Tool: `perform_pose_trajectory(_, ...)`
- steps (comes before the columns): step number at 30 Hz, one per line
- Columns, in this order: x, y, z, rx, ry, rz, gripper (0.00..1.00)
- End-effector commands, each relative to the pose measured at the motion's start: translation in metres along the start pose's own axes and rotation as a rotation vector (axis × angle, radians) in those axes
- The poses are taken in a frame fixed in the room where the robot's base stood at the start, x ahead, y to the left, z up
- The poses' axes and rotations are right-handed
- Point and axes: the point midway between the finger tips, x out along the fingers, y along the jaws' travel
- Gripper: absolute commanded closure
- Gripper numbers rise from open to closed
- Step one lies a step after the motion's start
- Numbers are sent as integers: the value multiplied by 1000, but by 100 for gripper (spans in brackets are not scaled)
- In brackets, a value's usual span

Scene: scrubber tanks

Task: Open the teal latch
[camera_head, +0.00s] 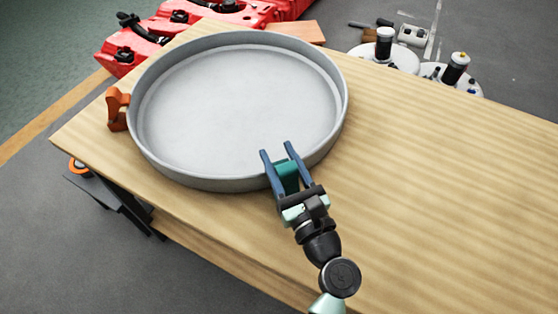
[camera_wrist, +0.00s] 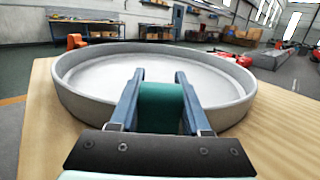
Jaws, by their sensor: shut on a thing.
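The teal latch (camera_head: 287,177) is on the near rim of a large round grey tank (camera_head: 240,105) on a wooden table. My gripper (camera_head: 278,150) reaches it from the near side, with one blue finger on each side of the latch. In the wrist view, the teal latch (camera_wrist: 160,107) fills the space between the two fingers, and my gripper (camera_wrist: 160,76) is shut on it. The latch's lower part and its join to the tank are hidden by my gripper. An orange latch (camera_head: 117,109) is on the tank's left side.
The wooden table (camera_head: 440,170) is bare to the right of the tank. Red machinery (camera_head: 190,20) stands beyond the far left edge. White round bases with dark cylinders (camera_head: 455,68) stand beyond the far edge. A dark frame (camera_head: 115,200) is below the left edge.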

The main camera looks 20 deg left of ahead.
Motion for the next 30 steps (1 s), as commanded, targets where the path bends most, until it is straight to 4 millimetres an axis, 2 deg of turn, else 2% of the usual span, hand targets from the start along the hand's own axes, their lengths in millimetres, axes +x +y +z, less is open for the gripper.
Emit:
perform_pose_trajectory(1,-4,-1,-7,0,-31,-2,100)
perform_pose_trajectory(9,-10,0,3,0,-153,-1,100)
perform_pose_trajectory(22,-12,0,8,0,-176,-1,100)
perform_pose_trajectory(23,-12,0,8,0,-176,-1,49)
perform_pose_trajectory(27,-12,0,9,0,-177,-1,24)
perform_pose_trajectory(30,-12,0,9,0,-177,0,22)
